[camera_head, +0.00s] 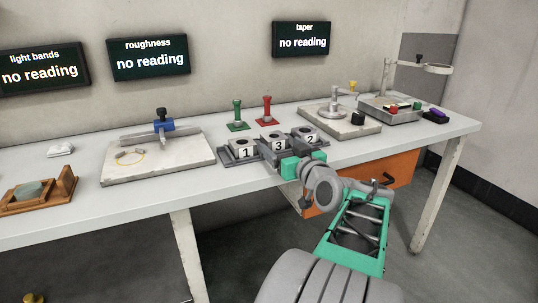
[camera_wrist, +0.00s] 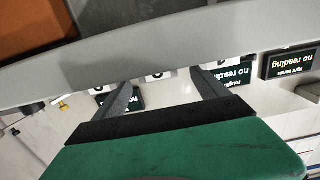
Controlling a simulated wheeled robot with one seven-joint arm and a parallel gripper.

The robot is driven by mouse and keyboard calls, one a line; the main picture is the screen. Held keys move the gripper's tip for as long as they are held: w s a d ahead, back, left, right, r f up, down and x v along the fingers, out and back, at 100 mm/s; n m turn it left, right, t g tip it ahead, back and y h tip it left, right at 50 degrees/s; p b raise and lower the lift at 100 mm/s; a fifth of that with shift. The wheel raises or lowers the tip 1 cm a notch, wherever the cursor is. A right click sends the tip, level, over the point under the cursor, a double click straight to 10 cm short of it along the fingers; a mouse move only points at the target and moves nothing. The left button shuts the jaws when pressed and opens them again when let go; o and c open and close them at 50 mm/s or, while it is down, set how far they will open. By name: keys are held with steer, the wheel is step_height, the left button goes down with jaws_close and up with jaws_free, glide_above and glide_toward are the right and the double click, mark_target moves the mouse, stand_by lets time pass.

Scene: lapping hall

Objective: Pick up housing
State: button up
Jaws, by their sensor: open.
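Three grey block-shaped housings with round openings and white number labels sit side by side in a dark tray (camera_head: 226,157) near the table's front edge. In the head view, they are housing 1 (camera_head: 243,147) at left, housing 3 (camera_head: 274,139) in the middle and housing 2 (camera_head: 307,135) at right. My gripper (camera_head: 279,157) is in front of the middle and right housings, partly hiding the tray. In the wrist view, my gripper (camera_wrist: 165,88) shows two dark fingers spread apart with nothing held between them. Small parts of the housings' white labels show beyond a grey band there.
Green (camera_head: 237,116) and red (camera_head: 267,110) handled tools stand behind the tray. A stone plate with a blue-topped stand (camera_head: 163,122) is left; another plate with a gauge stand (camera_head: 336,108) is right. An orange drawer (camera_head: 372,181) hangs below the table.

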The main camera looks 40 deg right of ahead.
mark_target(277, 139)
steer(key=b+x, duration=0.1)
steer(key=x, duration=0.5)
steer(key=shift+w+d+r+b, duration=0.2)
steer(key=shift+w+d+b, duration=0.05)
steer(key=shift+d+b, duration=0.05)
jaws_close()
stand_by(0.5)
steer(key=shift+r, duration=0.15)
